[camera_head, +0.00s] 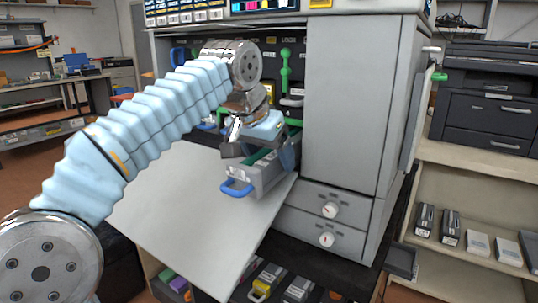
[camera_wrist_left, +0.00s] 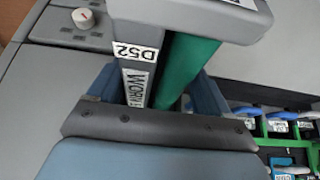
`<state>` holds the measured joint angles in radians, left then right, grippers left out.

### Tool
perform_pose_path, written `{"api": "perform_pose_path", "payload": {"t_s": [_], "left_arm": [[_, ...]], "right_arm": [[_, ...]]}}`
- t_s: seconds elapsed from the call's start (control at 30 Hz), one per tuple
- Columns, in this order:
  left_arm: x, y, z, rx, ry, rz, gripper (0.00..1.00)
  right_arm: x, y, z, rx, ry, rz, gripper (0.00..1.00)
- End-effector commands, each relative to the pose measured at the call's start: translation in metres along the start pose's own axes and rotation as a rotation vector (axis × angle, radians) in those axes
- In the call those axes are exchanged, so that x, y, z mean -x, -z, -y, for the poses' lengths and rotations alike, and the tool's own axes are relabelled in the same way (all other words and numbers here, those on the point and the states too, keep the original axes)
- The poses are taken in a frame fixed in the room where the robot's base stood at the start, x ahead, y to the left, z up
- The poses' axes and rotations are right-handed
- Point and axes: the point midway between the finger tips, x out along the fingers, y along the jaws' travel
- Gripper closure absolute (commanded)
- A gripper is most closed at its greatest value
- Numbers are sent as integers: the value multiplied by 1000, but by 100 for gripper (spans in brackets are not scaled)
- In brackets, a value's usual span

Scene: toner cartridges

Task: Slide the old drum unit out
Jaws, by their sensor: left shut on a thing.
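The old drum unit (camera_head: 258,178) is a grey, long unit with a blue loop handle (camera_head: 236,188) at its front end. It sticks out of the open printer bay, above the lowered grey front door (camera_head: 175,205); its rear is hidden by my gripper. My left gripper (camera_head: 262,150) is shut on it from above. In the left wrist view, the blue fingers of my left gripper (camera_wrist_left: 155,90) straddle the drum unit (camera_wrist_left: 142,70), which bears labels reading "D52" and "WORN" beside a green roller (camera_wrist_left: 188,62). My right gripper is not in view.
The grey printer (camera_head: 350,110) has green levers (camera_head: 286,70) inside its bay and two knobbed drawers (camera_head: 325,210) below. Shelves at right hold several boxed cartridges (camera_head: 450,228). More units lie on a dark surface (camera_head: 325,278) under the door.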

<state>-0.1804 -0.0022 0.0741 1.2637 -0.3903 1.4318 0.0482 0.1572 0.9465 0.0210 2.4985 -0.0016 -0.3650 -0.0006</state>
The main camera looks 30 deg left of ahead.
Motion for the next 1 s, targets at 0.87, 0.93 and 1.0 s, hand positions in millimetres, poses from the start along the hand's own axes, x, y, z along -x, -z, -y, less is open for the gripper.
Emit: {"api": "perform_pose_path", "payload": {"t_s": [0.87, 0.93, 1.0], "left_arm": [[19, -31, 0, -1, -1, -5, 97], [22, -35, 0, -1, -1, -5, 97], [24, -39, 0, 0, -1, -5, 97]], "right_arm": [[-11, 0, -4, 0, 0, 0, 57], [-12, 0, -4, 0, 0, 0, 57], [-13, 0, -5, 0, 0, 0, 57]]}}
